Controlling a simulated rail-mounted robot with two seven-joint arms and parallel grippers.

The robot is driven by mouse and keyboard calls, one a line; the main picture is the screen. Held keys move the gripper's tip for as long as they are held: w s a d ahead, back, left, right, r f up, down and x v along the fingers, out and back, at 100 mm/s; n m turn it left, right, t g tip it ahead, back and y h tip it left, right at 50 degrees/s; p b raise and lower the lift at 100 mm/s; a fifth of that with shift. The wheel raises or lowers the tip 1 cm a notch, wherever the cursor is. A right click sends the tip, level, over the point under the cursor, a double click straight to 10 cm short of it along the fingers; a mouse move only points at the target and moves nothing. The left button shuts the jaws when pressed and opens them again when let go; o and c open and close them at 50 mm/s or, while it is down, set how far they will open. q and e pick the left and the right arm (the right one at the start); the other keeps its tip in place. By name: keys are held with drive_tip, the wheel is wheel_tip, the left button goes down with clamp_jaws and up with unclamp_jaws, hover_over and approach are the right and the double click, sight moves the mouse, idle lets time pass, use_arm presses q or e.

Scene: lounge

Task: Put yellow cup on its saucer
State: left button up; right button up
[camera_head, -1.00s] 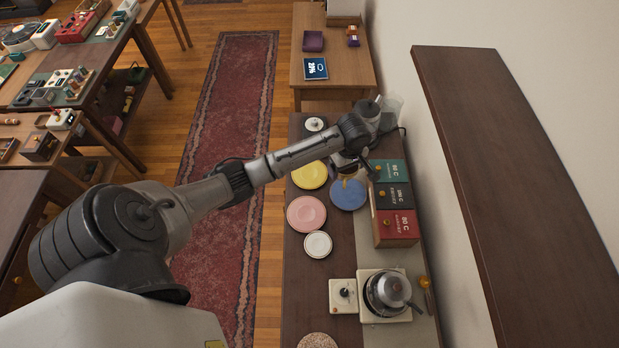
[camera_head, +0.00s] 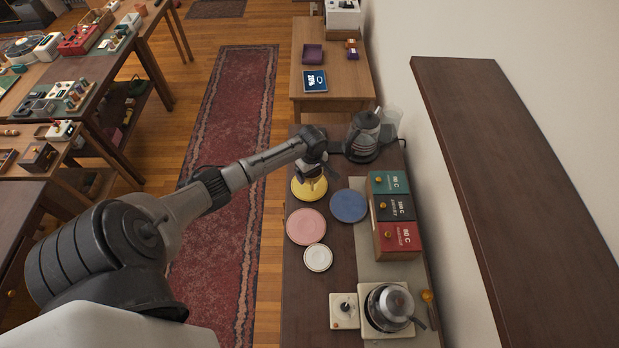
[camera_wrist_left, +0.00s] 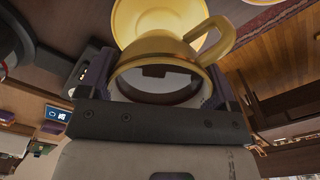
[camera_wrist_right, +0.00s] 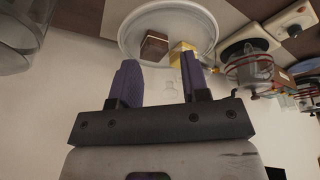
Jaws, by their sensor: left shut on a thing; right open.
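My left gripper (camera_head: 314,172) is shut on the yellow cup (camera_wrist_left: 172,52), which fills the upper middle of the left wrist view with its handle at the right. In the head view the gripper is over the yellow saucer (camera_head: 302,194) and hides part of it and most of the cup. In the left wrist view the saucer (camera_wrist_left: 150,14) shows just beyond the cup; I cannot tell whether they touch. My right gripper (camera_wrist_right: 160,78) is open and empty in the right wrist view, and is not seen in the head view.
A blue saucer (camera_head: 349,206), a pink saucer (camera_head: 305,226) and a white saucer (camera_head: 318,258) lie close by. Coloured boxes (camera_head: 394,212) stand to the right. A kettle (camera_head: 363,136) is behind, and a burner with a pot (camera_head: 392,305) is in front.

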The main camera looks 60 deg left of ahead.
use_arm(q)
drive_tip(key=shift+s+a+f, duration=0.15)
drive_tip(key=shift+a+f, duration=0.05)
drive_tip(key=shift+a, duration=0.15)
drive_tip(key=shift+f, duration=2)
drive_tip(key=shift+f, duration=0.15)
drive_tip(key=o, duration=0.8)
